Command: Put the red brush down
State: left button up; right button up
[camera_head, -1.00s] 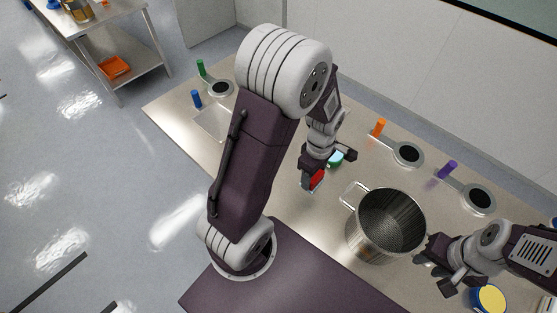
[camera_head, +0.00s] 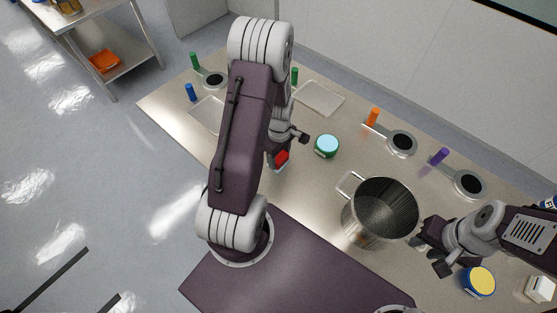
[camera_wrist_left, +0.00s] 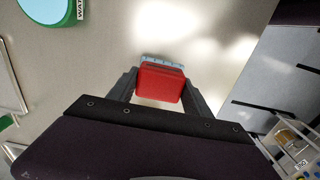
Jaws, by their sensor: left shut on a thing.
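The red brush (camera_wrist_left: 160,82) is between the fingers of my left gripper (camera_wrist_left: 162,88) in the left wrist view, with its pale bristle edge pointing away from the gripper. My left gripper is shut on it. In the head view the red brush (camera_head: 281,158) shows just below the left gripper (camera_head: 279,150), over the steel table (camera_head: 310,185); whether it touches the table I cannot tell. My left arm hides part of the gripper. My right gripper (camera_head: 430,254) is beside the pot, at its right; its finger gap is not clear.
A steel pot (camera_head: 381,212) stands right of the brush. A green-rimmed jar (camera_head: 327,146) stands close by, also in the left wrist view (camera_wrist_left: 45,8). A pale tray (camera_head: 319,97) lies behind. A yellow-lidded jar (camera_head: 480,281) is at the right. The table between brush and pot is clear.

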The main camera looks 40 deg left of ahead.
aim_at(279, 162)
pick_arm(q)
jog(key=shift+s+f, duration=0.1)
jog(key=shift+f, duration=0.15)
notch_tip(279, 162, down, 2)
jog(key=shift+f+p, duration=0.2)
jog(key=shift+p, duration=0.4)
jog(key=shift+a+f, duration=0.1)
jog(key=shift+f, duration=0.4)
jog(key=o, duration=1.2)
